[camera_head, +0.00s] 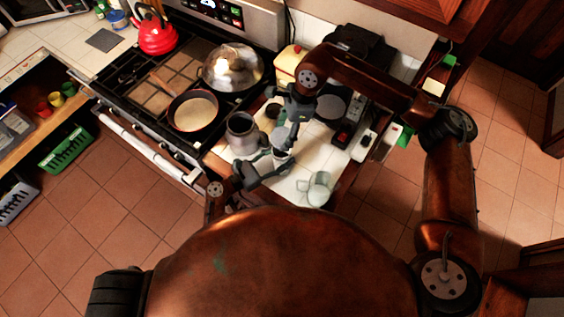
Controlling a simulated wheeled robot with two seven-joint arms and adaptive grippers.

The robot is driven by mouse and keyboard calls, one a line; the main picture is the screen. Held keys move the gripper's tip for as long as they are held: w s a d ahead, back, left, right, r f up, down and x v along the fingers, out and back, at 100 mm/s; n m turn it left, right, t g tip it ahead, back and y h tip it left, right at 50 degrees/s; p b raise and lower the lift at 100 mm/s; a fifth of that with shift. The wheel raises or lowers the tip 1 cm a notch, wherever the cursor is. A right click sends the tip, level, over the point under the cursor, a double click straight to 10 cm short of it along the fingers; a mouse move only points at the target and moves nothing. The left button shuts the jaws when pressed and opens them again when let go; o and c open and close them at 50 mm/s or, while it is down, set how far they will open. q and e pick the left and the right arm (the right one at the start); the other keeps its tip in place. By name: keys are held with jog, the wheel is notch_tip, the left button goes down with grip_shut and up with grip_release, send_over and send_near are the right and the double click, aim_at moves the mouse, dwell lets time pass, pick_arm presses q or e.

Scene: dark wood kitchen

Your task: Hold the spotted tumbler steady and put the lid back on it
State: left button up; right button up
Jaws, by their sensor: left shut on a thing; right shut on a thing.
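The tumbler (282,158) is a small pale cup standing on the white counter between my two grippers; its spots are too small to make out. My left gripper (268,168) reaches in from the lower left and is shut on the tumbler's side. My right gripper (291,122) comes from above and is shut on a small greyish thing, seemingly the lid (281,137), right over the tumbler's top. The fingers partly hide both. I cannot tell whether lid and rim touch.
A grey metal canister (241,134) stands close left of the tumbler. A pale glass mug (319,188) stands to the lower right near the counter edge. The stove with a pan (194,112) is on the left. A dark appliance (357,43) is at the back.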

pick_arm(q)
jog(key=shift+w+f, duration=0.15)
jog(key=shift+w, duration=0.35)
jog(key=c, duration=0.3)
pick_arm(e)
jog(key=shift+w+f, duration=0.25)
jog(key=shift+w, duration=0.25)
pick_arm(q)
jog(key=shift+s, duration=0.3)
jog(key=shift+c, duration=1.2)
pick_arm(e)
jog(key=shift+s+r, duration=0.15)
jog(key=shift+s, duration=0.15)
pick_arm(q)
jog(key=shift+s, duration=0.1)
pick_arm(e)
jog(key=shift+s, duration=0.1)
pick_arm(q)
jog(key=shift+w, duration=0.2)
pick_arm(e)
jog(key=x, duration=0.4)
jog(key=shift+w+d+f, duration=0.25)
jog(key=shift+d+f, duration=0.1)
jog(key=shift+f, duration=0.15)
jog(key=shift+f, duration=0.85)
pick_arm(q)
grip_shut()
pick_arm(e)
jog(key=shift+f, duration=0.6)
